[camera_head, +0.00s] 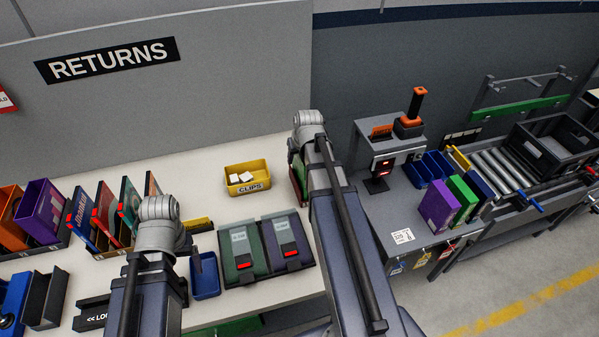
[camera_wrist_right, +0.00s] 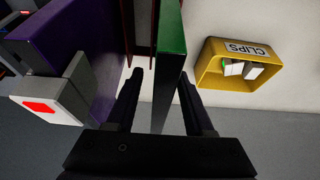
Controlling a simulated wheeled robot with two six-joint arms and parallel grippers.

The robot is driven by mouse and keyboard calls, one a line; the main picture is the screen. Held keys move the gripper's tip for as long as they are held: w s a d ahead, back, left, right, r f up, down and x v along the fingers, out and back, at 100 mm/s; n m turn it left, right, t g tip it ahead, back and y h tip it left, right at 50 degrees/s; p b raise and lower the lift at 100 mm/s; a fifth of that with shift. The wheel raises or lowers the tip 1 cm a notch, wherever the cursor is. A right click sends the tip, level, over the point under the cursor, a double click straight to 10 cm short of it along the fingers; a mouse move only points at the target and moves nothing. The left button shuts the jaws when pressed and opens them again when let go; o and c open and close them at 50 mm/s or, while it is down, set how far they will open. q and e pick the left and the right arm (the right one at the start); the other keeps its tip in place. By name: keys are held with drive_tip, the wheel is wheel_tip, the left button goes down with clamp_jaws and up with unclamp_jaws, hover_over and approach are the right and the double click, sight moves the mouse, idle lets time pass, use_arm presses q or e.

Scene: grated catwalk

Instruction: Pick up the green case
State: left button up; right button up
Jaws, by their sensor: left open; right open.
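A thin green case (camera_wrist_right: 171,35) stands on edge between the two spread fingers of my right gripper (camera_wrist_right: 160,95) in the right wrist view. The fingers flank its dark near edge, and I see no firm grip. In the head view my right arm hides most of this spot, with only a green and red sliver (camera_head: 298,190) showing beside the wrist. My left gripper (camera_head: 188,268) is mostly hidden behind its own arm, near a small blue bin (camera_head: 205,276); nothing shows in it.
A purple case (camera_wrist_right: 75,50) with a red-marked white tag stands close left of the fingers. A yellow CLIPS bin (camera_head: 247,178) sits on the white table. A tray (camera_head: 270,281) holds a green and a dark case. Purple, green and blue boxes (camera_head: 462,197) stand on the right bench.

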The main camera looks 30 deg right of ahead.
drive_tip(key=shift+f, duration=0.15)
clamp_jaws()
idle(0.5)
idle(1.0)
